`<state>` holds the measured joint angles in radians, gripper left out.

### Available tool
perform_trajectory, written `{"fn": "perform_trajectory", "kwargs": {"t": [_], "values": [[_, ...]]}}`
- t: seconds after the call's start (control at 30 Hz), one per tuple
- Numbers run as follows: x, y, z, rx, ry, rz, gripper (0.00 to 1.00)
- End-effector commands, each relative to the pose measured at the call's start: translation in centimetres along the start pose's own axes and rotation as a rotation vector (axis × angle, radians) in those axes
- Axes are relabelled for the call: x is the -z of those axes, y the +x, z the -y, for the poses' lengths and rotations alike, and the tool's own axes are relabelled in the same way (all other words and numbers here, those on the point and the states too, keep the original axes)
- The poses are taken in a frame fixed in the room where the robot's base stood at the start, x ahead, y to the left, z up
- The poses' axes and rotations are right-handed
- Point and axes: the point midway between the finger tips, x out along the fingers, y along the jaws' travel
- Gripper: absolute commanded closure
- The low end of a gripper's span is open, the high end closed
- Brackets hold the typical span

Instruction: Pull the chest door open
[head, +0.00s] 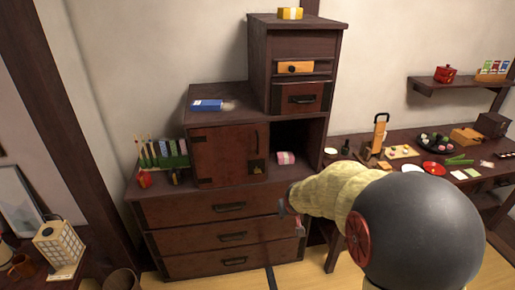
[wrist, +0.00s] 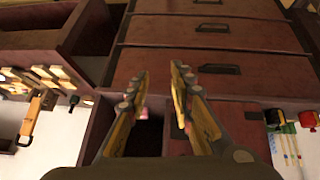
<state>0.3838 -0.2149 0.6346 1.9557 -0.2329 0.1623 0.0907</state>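The chest (head: 160,212) is dark wood with black metal fittings. Its square reddish-brown door (head: 222,150) looks shut, flush with the front. A vertical black handle (head: 257,139) is near the door's right edge. In the wrist view the chest appears turned around, with the door (wrist: 234,135) low and right of centre, partly behind a finger; I cannot make out the handle there. My gripper (wrist: 158,78) is open and empty, its fingers apart. In the head view my gripper (head: 290,212) is in front of the drawers, below and right of the door, partly hidden by my arm.
Right of the door is an open compartment (head: 301,136) holding a pink-and-white bundle (head: 286,158). A blue-and-white box (head: 207,105) lies on top above the door. A low table (head: 397,142) with food and utensils stands close on the right.

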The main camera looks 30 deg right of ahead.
Motion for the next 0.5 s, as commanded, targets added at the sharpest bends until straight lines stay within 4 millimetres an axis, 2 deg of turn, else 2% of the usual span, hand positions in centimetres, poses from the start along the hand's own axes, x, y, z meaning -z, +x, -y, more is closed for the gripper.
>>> {"fn": "perform_trajectory", "kwargs": {"t": [0.03, 0.1, 0.23, 0.33, 0.4, 0.5], "values": [[1.2, 2.9, -0.6, 0.0, 0.005, -0.06, 0.77], [3.9, 5.5, -1.1, 0.009, 0.006, -0.171, 0.77], [9.4, 8.0, -0.7, 0.052, 0.0, -0.397, 0.77], [14.3, 7.2, 0.5, 0.104, -0.011, -0.587, 0.77], [17.7, 5.1, 1.3, 0.141, -0.018, -0.717, 0.77], [21.2, 2.0, 2.2, 0.188, -0.022, -0.862, 0.77]]}}
